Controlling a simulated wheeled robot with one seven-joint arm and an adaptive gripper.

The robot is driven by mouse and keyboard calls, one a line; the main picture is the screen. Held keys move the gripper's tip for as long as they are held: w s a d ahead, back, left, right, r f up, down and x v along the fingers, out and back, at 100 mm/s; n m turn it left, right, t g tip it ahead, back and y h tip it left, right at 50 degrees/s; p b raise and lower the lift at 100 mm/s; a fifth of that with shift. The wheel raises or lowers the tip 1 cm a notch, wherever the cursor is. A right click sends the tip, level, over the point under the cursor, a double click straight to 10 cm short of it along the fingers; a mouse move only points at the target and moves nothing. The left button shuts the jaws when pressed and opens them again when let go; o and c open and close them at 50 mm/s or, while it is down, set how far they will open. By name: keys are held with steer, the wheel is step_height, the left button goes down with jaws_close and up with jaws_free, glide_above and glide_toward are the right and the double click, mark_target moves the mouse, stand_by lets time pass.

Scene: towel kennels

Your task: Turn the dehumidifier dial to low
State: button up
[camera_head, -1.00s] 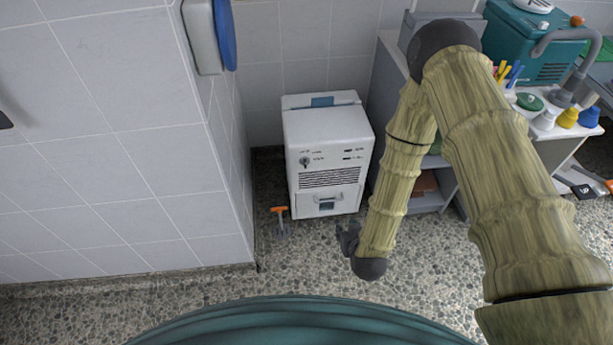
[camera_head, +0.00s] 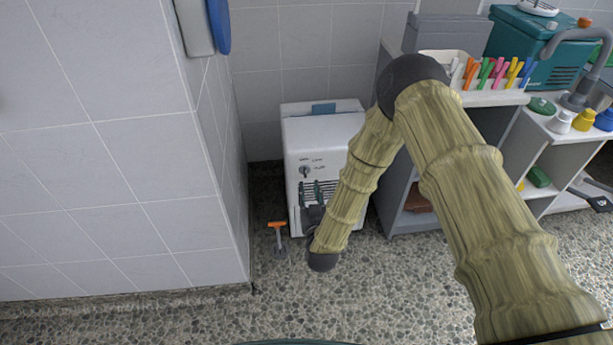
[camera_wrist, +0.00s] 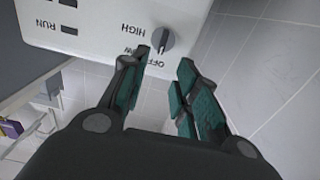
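The white dehumidifier (camera_head: 345,132) stands on the floor against the back wall. Its dark dial (camera_head: 304,171) is on the upper left of the front panel. In the wrist view the dial (camera_wrist: 160,40) shows upside down beside the labels HIGH, OFF and LOW, the last two partly covered by a finger. My gripper (camera_head: 318,190) is in front of the panel, just below the dial. In the wrist view my gripper (camera_wrist: 160,72) is open, its teal-padded fingers apart and empty, with the dial just beyond the tips. I cannot tell whether a fingertip touches it.
A tiled wall (camera_head: 150,160) juts out at the left. An orange-handled tool (camera_head: 278,235) is on the floor beside the dehumidifier. A grey shelf unit (camera_head: 400,205) with pens and bottles stands at the right. The floor in front is clear.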

mark_target(306, 171)
steer(key=b+x, duration=0.1)
steer(key=x, duration=0.7)
steer(key=shift+w, duration=0.1)
jaws_close()
